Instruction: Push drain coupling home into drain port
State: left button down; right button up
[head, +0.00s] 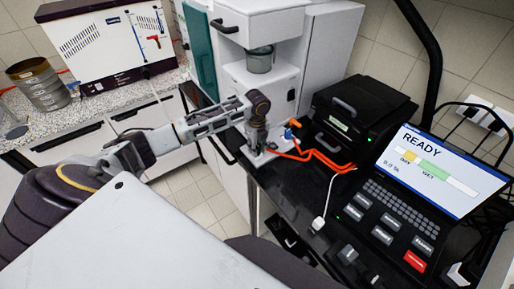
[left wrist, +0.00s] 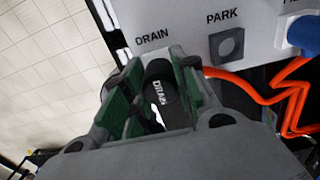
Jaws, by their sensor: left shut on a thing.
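The drain coupling (left wrist: 160,90) is a dark piece marked DRAIN, seen in the left wrist view. My left gripper (left wrist: 153,98) is shut on it, with its green-lined fingers on both sides. The coupling is in front of the white panel (left wrist: 185,33), below the printed word DRAIN. The drain port itself is hidden behind the coupling and fingers, so I cannot tell how far in the coupling sits. In the head view my left gripper (head: 257,140) is at the white machine's lower front, and the coupling is too small to make out. My right gripper is not in view.
A grey square PARK socket (left wrist: 227,46) is right of the coupling, with a blue fitting (left wrist: 304,32) farther right. An orange hose (head: 320,155) runs across the black bench beside my gripper. A black printer-like box (head: 358,115) and a READY screen (head: 440,170) stand to the right.

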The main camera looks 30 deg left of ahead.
pick_arm(q)
jog(key=shift+w+f, duration=0.1)
jog(key=shift+f, duration=0.2)
jog(key=c, duration=1.1)
grip_release()
jog(key=shift+o, duration=0.2)
jog(key=shift+r, duration=0.1)
jog(key=shift+r, duration=5.9)
